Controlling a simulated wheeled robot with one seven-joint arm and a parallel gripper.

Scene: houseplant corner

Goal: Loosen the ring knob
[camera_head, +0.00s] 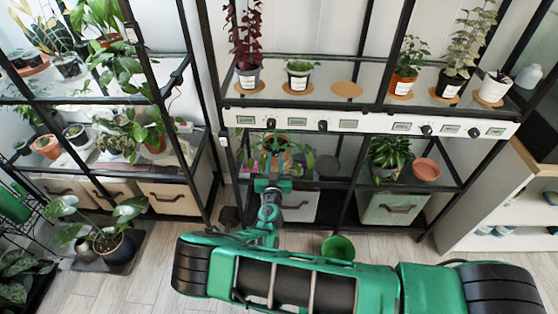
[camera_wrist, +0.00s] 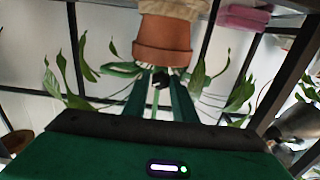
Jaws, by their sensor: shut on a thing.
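My gripper (camera_head: 272,185) is in front of the lower shelf of the middle rack, just before a leafy plant in a terracotta pot (camera_head: 285,160). In the wrist view my gripper's two green fingers (camera_wrist: 160,85) close in on a small black knob (camera_wrist: 160,78), the ring knob as far as I can tell. The fingers are shut on it. The pot (camera_wrist: 162,45) shows rim down there, with long green leaves (camera_wrist: 198,78) spreading behind and beside the fingers. The ring itself cannot be made out clearly.
A white panel (camera_head: 375,126) with several black knobs and small displays runs above. Black rack posts (camera_head: 354,190) stand close to my arm. A drawer (camera_head: 298,206) lies below, and a green bucket (camera_head: 338,247) stands on the floor. A terracotta bowl (camera_head: 426,169) is further right.

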